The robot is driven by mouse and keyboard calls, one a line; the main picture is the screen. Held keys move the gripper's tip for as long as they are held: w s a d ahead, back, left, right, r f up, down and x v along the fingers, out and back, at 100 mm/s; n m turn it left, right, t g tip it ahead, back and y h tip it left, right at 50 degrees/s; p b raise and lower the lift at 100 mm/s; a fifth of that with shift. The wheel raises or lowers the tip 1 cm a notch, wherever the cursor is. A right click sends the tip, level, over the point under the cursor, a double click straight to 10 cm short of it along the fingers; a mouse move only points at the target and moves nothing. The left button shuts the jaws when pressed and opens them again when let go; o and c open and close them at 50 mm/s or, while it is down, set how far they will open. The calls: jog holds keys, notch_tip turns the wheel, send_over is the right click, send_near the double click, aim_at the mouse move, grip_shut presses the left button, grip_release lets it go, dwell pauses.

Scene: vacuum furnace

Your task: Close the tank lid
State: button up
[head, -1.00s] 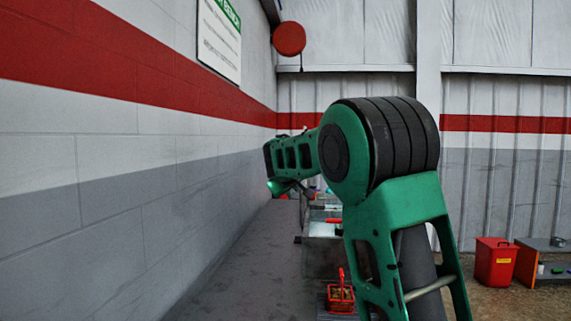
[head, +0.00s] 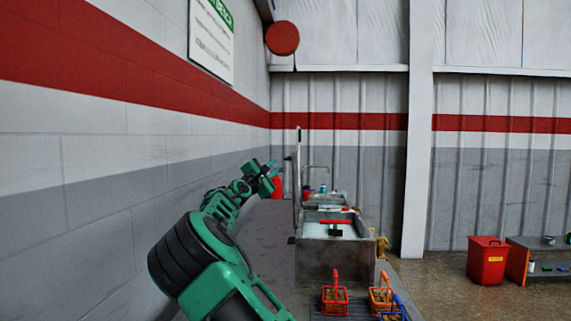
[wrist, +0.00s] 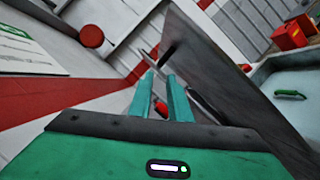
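The tank (head: 335,262) is a metal box with pale liquid inside, standing on the bench right of centre in the head view. Its lid (head: 298,170) stands upright along the tank's left side, seen nearly edge-on. In the wrist view the lid (wrist: 215,75) is a large dark tilted panel just right of the fingers, with the tank's inside (wrist: 295,75) beyond it. My gripper (head: 272,172) is left of the lid, on the wall side. In the wrist view its two green fingers (wrist: 160,85) are apart with nothing held between them. Contact with the lid cannot be told.
A red-handled tool (head: 335,222) shows at the tank. Red (head: 335,298), orange (head: 380,293) and blue (head: 395,308) baskets stand in front. More basins (head: 328,198) lie behind. The brick wall (head: 80,180) is close on the left. A red bin (head: 487,262) stands on the floor at right.

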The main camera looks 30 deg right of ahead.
aim_at(285, 159)
jog(key=x, duration=1)
jog(key=shift+w+d+r, duration=0.1)
jog(key=shift+w+d, duration=0.1)
grip_shut()
